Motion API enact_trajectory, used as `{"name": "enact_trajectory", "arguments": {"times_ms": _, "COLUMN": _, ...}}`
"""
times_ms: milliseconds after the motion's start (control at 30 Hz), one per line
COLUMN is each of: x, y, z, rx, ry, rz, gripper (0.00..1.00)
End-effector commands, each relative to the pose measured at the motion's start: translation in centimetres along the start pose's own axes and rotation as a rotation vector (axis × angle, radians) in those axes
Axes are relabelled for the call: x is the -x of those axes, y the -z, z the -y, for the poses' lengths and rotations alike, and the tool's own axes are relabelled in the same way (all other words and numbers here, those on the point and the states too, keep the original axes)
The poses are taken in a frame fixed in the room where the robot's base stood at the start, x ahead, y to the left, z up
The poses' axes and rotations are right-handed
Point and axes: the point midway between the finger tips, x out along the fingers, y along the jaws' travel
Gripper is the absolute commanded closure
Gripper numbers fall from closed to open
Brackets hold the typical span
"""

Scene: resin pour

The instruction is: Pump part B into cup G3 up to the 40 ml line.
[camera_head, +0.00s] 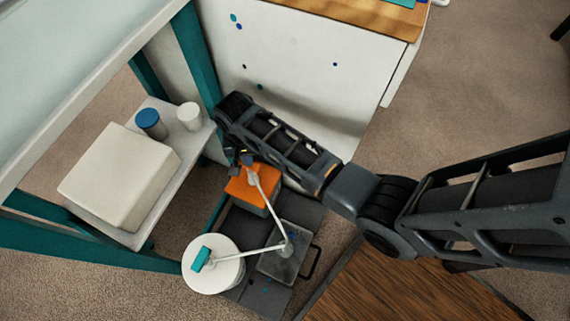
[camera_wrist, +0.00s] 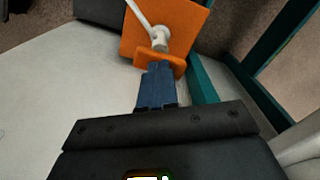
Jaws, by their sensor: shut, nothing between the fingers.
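An orange container (camera_head: 246,192) with a white pump spout stands below my arm in the head view. In the wrist view its orange top (camera_wrist: 190,25) and orange pump head (camera_wrist: 160,62) show. My gripper (camera_wrist: 159,68) is shut and empty, its blue fingertips at the pump head; whether they touch cannot be told. It shows small in the head view (camera_head: 246,158). A clear grey vessel (camera_head: 284,262) with small dark parts near it sits under the spout ends. I cannot make out a cup label, a 40 ml line or a liquid level.
A white pail (camera_head: 213,277) with a teal pump head (camera_head: 201,259) stands front left of the orange container. A shelf (camera_head: 135,240) holds a pale box (camera_head: 118,178), a blue-topped jar (camera_head: 150,123) and a white cup (camera_head: 189,116). A white cabinet (camera_head: 300,70) stands behind my arm.

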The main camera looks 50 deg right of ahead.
Motion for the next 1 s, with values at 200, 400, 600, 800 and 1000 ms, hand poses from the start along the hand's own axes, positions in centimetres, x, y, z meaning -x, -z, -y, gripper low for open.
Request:
{"name": "enact_trajectory", "arguments": {"times_ms": 200, "x": -0.9, "y": 0.0, "z": 0.0, "rx": 0.000, "ry": 0.000, "rz": 0.000, "gripper": 1.00}}
{"name": "enact_trajectory", "arguments": {"times_ms": 400, "x": -1.9, "y": 0.0, "z": 0.0, "rx": 0.000, "ry": 0.000, "rz": 0.000, "gripper": 1.00}}
{"name": "enact_trajectory", "arguments": {"times_ms": 600, "x": -2.9, "y": 0.0, "z": 0.0, "rx": 0.000, "ry": 0.000, "rz": 0.000, "gripper": 1.00}}
{"name": "enact_trajectory", "arguments": {"times_ms": 800, "x": -2.5, "y": 0.0, "z": 0.0, "rx": 0.000, "ry": 0.000, "rz": 0.000, "gripper": 1.00}}
{"name": "enact_trajectory", "arguments": {"times_ms": 1000, "x": -0.9, "y": 0.0, "z": 0.0, "rx": 0.000, "ry": 0.000, "rz": 0.000, "gripper": 1.00}}
